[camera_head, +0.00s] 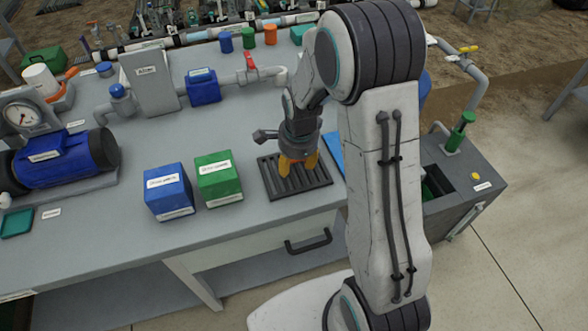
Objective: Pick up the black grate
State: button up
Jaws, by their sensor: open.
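The black grate (318,183) is a dark rectangular slatted piece lying flat on the grey bench, near its front edge. My gripper (298,172) points down over the middle of the grate, with its orange-yellow fingers spread apart. The fingers hide part of the slats. I cannot tell whether the fingertips touch the grate. Nothing shows between the fingers except the grate below.
A green box (218,180) and a blue box (169,192) stand just left of the grate. A blue flat item (335,153) lies to its right, partly behind my arm. A grey pipe with a red-handled valve (250,68) runs behind. A drawer handle (309,241) is below the bench edge.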

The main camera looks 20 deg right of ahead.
jog(key=shift+w+f, duration=0.1)
jog(key=shift+f, duration=0.2)
jog(key=shift+c, duration=0.2)
grip_shut()
dwell(0.3)
